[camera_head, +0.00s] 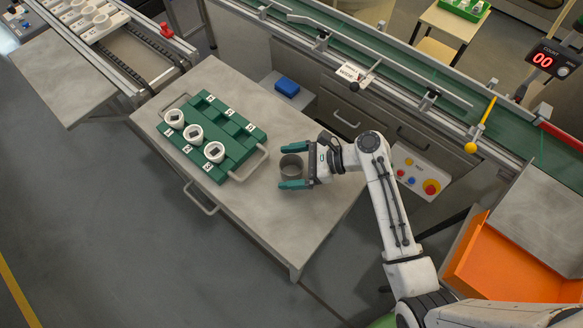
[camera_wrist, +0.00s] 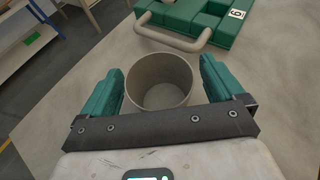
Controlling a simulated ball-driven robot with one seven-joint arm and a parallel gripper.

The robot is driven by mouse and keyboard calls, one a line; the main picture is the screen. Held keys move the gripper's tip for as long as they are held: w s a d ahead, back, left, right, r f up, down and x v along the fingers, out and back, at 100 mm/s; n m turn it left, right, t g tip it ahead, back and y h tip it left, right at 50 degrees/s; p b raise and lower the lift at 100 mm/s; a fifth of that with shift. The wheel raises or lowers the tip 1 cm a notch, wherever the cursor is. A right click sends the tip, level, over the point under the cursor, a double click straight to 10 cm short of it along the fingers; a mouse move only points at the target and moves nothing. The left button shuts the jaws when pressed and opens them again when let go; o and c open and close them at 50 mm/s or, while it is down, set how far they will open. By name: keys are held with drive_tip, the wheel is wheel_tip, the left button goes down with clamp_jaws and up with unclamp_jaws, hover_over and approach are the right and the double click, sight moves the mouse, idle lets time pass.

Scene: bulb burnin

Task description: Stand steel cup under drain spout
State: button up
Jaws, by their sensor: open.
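The steel cup (camera_head: 291,165) stands upright on the grey bench, right of the green tray. In the wrist view the cup (camera_wrist: 160,82) is empty inside and sits between my gripper's two green fingers, with a gap on each side. My gripper (camera_head: 293,166) is open around the cup, its fingers on the cup's far and near sides in the head view. My gripper also shows in the wrist view (camera_wrist: 160,85). I cannot make out a drain spout in either view.
A green tray (camera_head: 245,172) with several numbered slots holds three white round pieces (camera_head: 214,152). A blue box (camera_head: 286,86) sits beyond the bench (camera_head: 262,220). A green conveyor (camera_head: 400,75) runs behind. An orange bin (camera_head: 500,265) is at right. The bench's front part is clear.

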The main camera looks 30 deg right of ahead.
drive_tip(key=c, duration=1.1)
